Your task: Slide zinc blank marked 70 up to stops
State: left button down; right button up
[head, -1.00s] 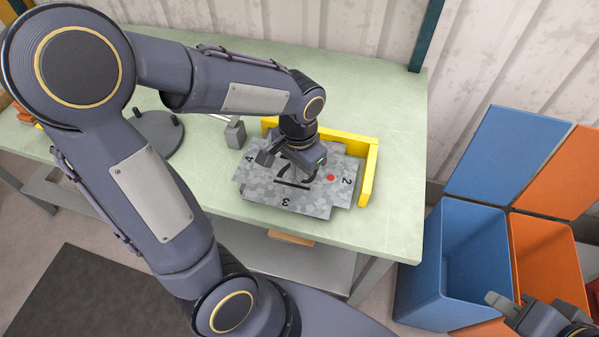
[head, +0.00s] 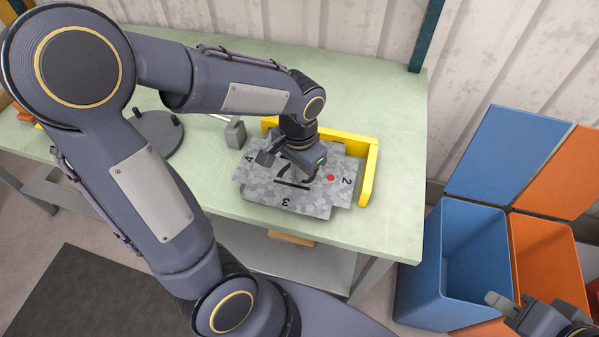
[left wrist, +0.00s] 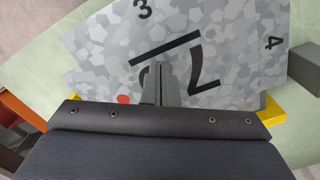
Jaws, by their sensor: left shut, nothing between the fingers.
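The grey, zinc-patterned blank (head: 262,188) lies flat on the green bench, with 2, 3 and 4 along its edges and a red dot. In the left wrist view the blank (left wrist: 95,60) shows a black bar and a large 7; the mark beside the 7 is mostly hidden by my fingers. Yellow stops (head: 368,172) run along its back and right sides. A narrow strip of bench shows between blank and right stop; my arm hides much of the back edge. My left gripper (left wrist: 164,70) is shut and empty, its tips over the blank; contact is unclear. My right gripper (head: 548,318) is partly cut off at bottom right.
A small grey block (head: 235,134) stands behind the blank's left corner. A dark round plate with pegs (head: 160,138) lies further left. Blue (head: 455,265) and orange (head: 545,255) bins stand right of the bench. The green bench top (head: 398,150) is clear right of the stops.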

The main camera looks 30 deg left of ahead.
pick_arm(q)
jog(key=shift+f+b, duration=0.3)
jog(key=shift+f, duration=0.1)
jog(key=shift+w+a, duration=0.15)
jog(key=shift+w, duration=0.55)
dwell(0.3)
jog(key=shift+r, duration=0.1)
notch_tip(320, 180, up, 7)
jog(key=p, duration=0.6)
dwell(0.3)
dwell(0.4)
jog(key=s+d+r+n+t+h, duration=0.1)
jog(key=s+r+n+t+h, duration=0.2)
jog(key=s, duration=1)
notch_tip(320, 180, up, 3)
jog(key=n+t, duration=0.2)
jog(key=shift+s+d+t+h+b, duration=0.15)
jog(key=shift+t+h+b, duration=0.15)
jog(key=shift+h, duration=0.1)
